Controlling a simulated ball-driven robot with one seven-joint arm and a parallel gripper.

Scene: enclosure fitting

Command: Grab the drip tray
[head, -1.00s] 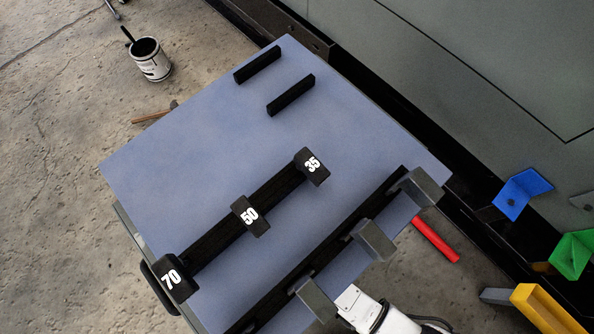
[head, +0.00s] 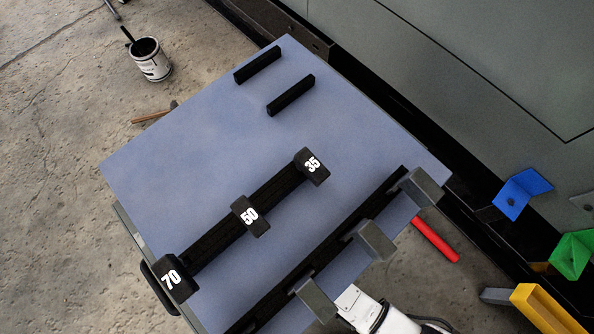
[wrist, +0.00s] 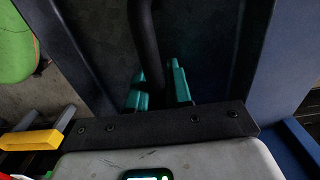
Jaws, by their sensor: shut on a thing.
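My gripper (wrist: 160,88) shows in the wrist view as two teal fingers. They are shut on a dark rounded bar (wrist: 143,40) that runs up the picture between them. The bar looks like a handle, apparently of the drip tray. A dark blue-grey surface (wrist: 90,55) lies behind it; I cannot tell whether that is the tray's own body. How the fingers touch the bar is partly hidden in shadow. In the head view neither my fingers nor a clear drip tray can be made out.
A paint can (head: 151,62) stands on the floor. Blue (head: 522,190), green (head: 572,256) and yellow (head: 545,310) brackets and a red bar (head: 435,239) are at right.

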